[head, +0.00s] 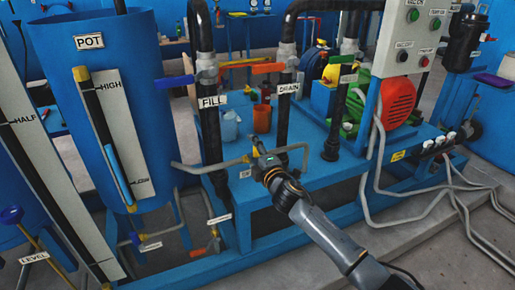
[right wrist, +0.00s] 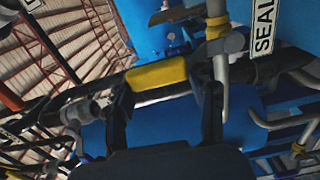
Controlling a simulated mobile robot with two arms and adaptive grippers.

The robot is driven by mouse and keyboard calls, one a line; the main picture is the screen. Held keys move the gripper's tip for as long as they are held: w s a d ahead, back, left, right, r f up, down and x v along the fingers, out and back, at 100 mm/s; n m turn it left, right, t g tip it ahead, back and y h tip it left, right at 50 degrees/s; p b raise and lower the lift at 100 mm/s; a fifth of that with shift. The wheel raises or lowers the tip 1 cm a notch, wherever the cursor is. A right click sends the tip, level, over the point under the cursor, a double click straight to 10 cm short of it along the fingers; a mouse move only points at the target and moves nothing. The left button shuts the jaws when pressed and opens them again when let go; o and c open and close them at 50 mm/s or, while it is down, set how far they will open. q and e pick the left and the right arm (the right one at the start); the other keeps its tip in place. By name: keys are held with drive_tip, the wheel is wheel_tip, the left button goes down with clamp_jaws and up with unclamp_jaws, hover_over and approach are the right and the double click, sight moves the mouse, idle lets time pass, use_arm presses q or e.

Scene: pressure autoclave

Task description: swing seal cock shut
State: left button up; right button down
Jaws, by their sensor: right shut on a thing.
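The seal cock's yellow handle (right wrist: 157,74) lies between the two fingers of my right gripper (right wrist: 163,108) in the right wrist view. The gripper is shut on it. The SEAL label (right wrist: 264,25) stands at the upper right of that view. In the head view, my right gripper (head: 262,160) is at a thin grey pipe (head: 210,168) below the FILL and DRAIN pipes. Only a small yellow end of the handle (head: 256,145) shows there, and the gripper hides most of the cock. My left gripper is not in view.
The blue pot (head: 105,60) stands at the left. The FILL pipe (head: 211,130) and DRAIN pipe (head: 283,125) rise close behind my right gripper. A red motor (head: 397,100) and a grey control box (head: 411,40) are at the right, with loose cables below.

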drive_tip(key=shift+a, duration=0.15)
idle(0.4)
drive_tip(key=c, duration=0.7)
unclamp_jaws()
drive_tip(key=shift+s, duration=0.1)
drive_tip(key=shift+s+d, duration=0.25)
drive_tip(key=shift+s, duration=0.3)
drive_tip(key=v, duration=1)
drive_tip(key=shift+s, duration=0.35)
